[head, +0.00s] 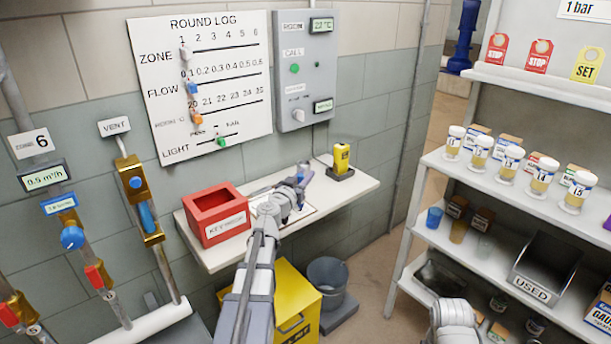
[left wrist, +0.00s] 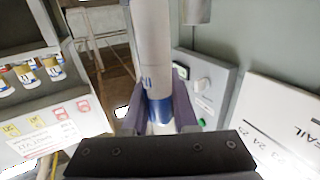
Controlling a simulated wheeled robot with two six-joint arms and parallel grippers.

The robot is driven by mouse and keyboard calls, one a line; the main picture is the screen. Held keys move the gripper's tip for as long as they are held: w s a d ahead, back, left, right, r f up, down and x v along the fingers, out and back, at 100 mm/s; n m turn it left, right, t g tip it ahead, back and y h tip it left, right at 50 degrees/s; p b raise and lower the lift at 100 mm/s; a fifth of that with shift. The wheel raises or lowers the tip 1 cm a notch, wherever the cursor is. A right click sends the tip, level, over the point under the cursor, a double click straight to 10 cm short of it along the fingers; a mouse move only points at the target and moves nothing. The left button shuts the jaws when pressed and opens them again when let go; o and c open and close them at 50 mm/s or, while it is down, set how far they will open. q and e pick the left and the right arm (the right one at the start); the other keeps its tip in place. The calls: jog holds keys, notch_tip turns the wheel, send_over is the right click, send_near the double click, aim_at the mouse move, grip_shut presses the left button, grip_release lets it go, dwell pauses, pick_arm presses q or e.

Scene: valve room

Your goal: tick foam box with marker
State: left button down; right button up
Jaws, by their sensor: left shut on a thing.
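My left gripper (head: 292,196) is over the wall shelf, beside the red box. It is shut on the marker, a white cylinder with blue bands (left wrist: 152,50) that stands out between the two fingers in the left wrist view. In the head view the marker is small and mostly hidden by the gripper. A white sheet (head: 311,213) lies on the shelf under the gripper, largely covered by my left arm. No foam box or its label can be read on it. My right gripper is not in view; only part of my right arm shows at the bottom.
The red key box (head: 217,212) stands left of the gripper on the wall shelf (head: 358,187). A yellow device (head: 341,160) stands at its right end. A round log board (head: 200,85) and a grey panel (head: 304,65) hang above. Stocked shelves (head: 480,185) stand right.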

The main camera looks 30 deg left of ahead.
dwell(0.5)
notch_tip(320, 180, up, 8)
jog(key=p, duration=0.8)
dwell(0.3)
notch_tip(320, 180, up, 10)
jog(key=p, duration=1)
